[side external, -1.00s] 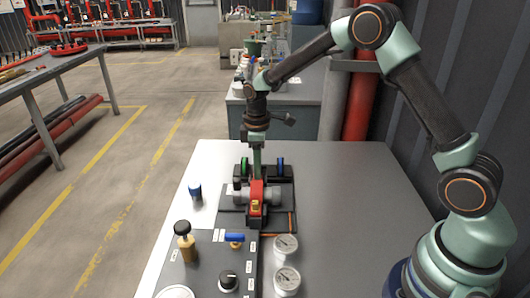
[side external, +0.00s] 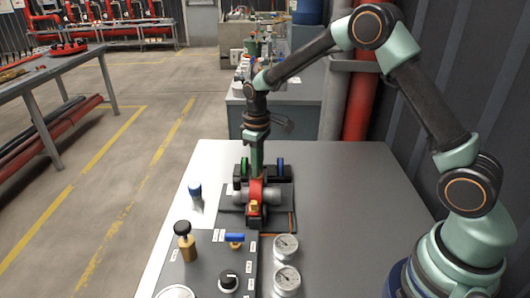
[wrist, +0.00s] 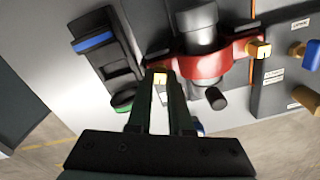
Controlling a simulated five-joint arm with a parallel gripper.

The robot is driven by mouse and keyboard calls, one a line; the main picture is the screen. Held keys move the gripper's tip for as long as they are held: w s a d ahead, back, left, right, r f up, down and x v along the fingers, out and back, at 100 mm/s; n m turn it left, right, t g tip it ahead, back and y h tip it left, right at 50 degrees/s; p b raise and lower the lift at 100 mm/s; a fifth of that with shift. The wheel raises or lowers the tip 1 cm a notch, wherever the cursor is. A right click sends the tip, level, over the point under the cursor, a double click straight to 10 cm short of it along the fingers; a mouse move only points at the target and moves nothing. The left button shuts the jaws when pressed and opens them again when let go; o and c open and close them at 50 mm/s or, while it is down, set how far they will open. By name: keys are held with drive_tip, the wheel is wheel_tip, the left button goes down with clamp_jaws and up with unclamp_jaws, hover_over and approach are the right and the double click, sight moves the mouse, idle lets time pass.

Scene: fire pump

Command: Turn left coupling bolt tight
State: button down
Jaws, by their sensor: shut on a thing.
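The red coupling (wrist: 205,66) wraps around a grey pipe (wrist: 195,25) and also shows in the side view (side external: 256,190). It has a yellow bolt at each end. My gripper (wrist: 160,84) points down over the coupling's left end in the wrist view. It is shut on the left coupling bolt (wrist: 160,76), whose yellow head shows between the fingertips. The other yellow bolt (wrist: 260,49) is free at the right end. In the side view, my gripper (side external: 257,172) stands at the coupling's far side, and the held bolt is hidden there.
A black block with blue and green marks (wrist: 105,45) lies left of the coupling. A small blue-capped item (side external: 195,190) sits at left. The table's right side is clear.

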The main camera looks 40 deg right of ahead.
drive_tip(key=m, duration=0.6)
drive_tip(key=shift+m, duration=0.3)
drive_tip(key=m, duration=1.2)
drive_tip(key=shift+m, duration=0.3)
drive_tip(key=m, duration=0.5)
drive_tip(key=shift+m, duration=0.3)
drive_tip(key=c, duration=1.1)
unclamp_jaws()
